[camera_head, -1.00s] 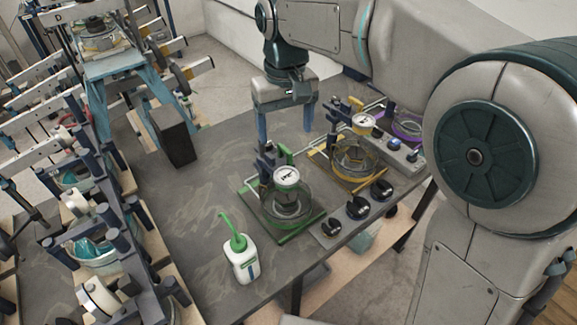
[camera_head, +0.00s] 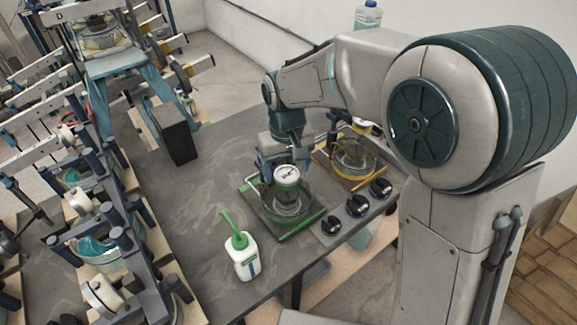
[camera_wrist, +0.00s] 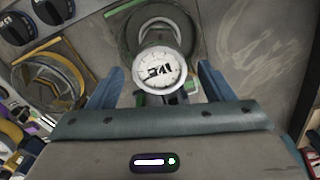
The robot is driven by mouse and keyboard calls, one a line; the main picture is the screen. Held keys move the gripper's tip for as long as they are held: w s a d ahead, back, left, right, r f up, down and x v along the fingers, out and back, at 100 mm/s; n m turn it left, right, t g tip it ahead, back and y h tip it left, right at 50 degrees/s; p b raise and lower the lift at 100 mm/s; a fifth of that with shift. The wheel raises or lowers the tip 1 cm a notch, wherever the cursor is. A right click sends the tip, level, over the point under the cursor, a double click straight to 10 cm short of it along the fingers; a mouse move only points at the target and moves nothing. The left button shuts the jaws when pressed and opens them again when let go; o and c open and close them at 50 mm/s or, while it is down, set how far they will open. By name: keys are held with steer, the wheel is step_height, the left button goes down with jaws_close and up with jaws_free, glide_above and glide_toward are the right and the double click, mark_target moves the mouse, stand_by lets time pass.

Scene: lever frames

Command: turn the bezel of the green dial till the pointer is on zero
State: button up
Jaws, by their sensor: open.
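The green dial (camera_head: 286,175) has a white face with dark markings and sits above a round clear dish on a green-edged base (camera_head: 291,236). In the wrist view the dial face (camera_wrist: 160,70) lies between and beyond the two blue fingers, with a dark pointer or marking on it. I cannot read where the pointer stands against zero. My gripper (camera_wrist: 160,88) is open, with one finger on each side of the dial and gaps showing. In the head view my gripper (camera_head: 284,160) is right behind the dial and hides part of its stand.
A yellow-based dial unit (camera_head: 350,165) stands to the right, partly behind my arm. Black knobs (camera_head: 357,205) line the table's right front edge. A black block (camera_head: 176,142) stands at left.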

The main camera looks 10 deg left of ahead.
steer(key=c, duration=1)
steer(key=shift+d, duration=0.15)
steer(key=shift+m, duration=0.3)
steer(key=shift+m+b, duration=0.4)
steer(key=shift+m, duration=0.8)
steer(key=m+b, duration=0.1)
steer(key=m, duration=0.3)
steer(key=shift+m, duration=0.3)
steer(key=m, duration=0.6)
steer(key=shift+m+b, duration=0.3)
steer(key=shift+b, duration=0.1)
steer(key=shift+r, duration=0.1)
